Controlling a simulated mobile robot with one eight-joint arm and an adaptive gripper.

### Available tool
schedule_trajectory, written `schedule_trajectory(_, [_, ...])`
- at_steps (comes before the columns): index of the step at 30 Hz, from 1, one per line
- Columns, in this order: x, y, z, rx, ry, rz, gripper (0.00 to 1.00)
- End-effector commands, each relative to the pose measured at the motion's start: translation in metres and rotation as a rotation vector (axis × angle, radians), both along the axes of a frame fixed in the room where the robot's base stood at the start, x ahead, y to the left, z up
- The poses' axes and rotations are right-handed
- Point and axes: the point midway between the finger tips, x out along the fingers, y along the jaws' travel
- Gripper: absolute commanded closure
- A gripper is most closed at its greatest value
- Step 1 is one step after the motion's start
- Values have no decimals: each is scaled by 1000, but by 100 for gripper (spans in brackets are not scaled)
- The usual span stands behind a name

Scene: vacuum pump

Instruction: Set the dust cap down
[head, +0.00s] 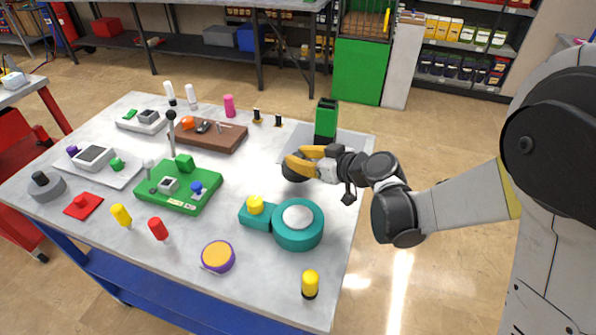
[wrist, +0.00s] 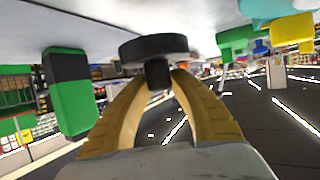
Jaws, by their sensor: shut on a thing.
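The dust cap (wrist: 153,47) is a black disc with a short black stem. My gripper (wrist: 160,78) is shut on the stem with its two yellow fingers, and the disc is beyond the fingertips, close to the tabletop. I cannot tell whether the disc touches the table. In the head view my gripper (head: 296,166) is over the right part of the table, with the dark cap (head: 293,174) partly hidden by the fingers. The teal round pump (head: 298,235) with a pale top is nearer the front, apart from the gripper.
A green and black block (head: 326,122) stands just behind my gripper, at a grey mat (head: 290,150). A green base (head: 180,200) with parts is to the left. A purple and orange disc (head: 218,257) and a yellow-topped peg (head: 310,283) are in front.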

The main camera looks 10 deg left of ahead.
Motion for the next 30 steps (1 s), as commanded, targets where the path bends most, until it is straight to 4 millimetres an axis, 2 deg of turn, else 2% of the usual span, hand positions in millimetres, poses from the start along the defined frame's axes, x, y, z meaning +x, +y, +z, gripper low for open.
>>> schedule_trajectory(8, [0,0,-39,0,0,0,100])
schedule_trajectory(20, [0,0,-44,0,0,0,100])
schedule_trajectory(21, [0,0,-42,0,0,0,62])
schedule_trajectory(22, [0,0,-42,0,0,0,55])
schedule_trajectory(30, [0,0,-42,0,0,0,55])
